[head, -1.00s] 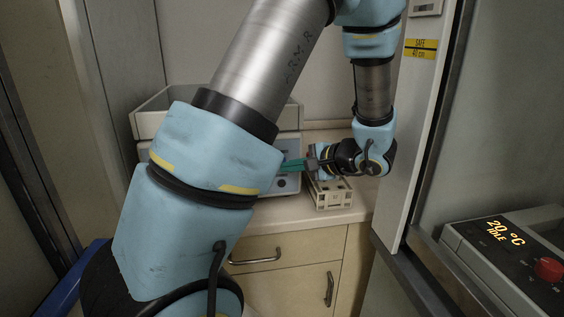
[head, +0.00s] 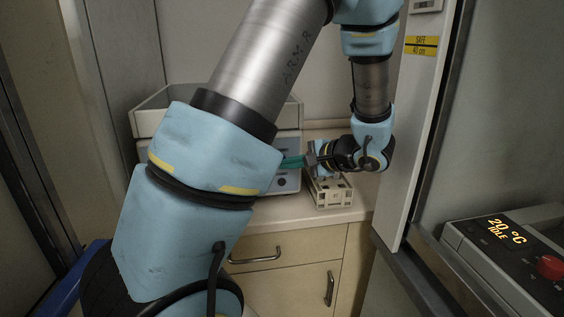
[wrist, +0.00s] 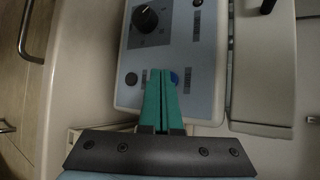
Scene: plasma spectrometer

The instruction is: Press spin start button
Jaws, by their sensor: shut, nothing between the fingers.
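The control panel (wrist: 185,55) of the pale device has a blue button (wrist: 175,79), a dark button (wrist: 131,79) and a large black knob (wrist: 145,18). Its labels are too small to read, so I cannot tell which button is marked spin start. My gripper (wrist: 161,72) is shut and empty. Its green fingertips are over the panel between the two buttons, right beside the blue one and partly covering it. I cannot tell whether they touch the panel. In the head view my gripper (head: 292,162) points left at the device front (head: 288,182), which my arm mostly hides.
A pale slotted rack (head: 332,192) stands on the counter (head: 360,205) below my wrist. A cabinet frame edge (head: 415,130) is close to the right of my arm. At lower right, another unit has a display (head: 505,229) reading 20 °C IDLE and a red knob (head: 550,267).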

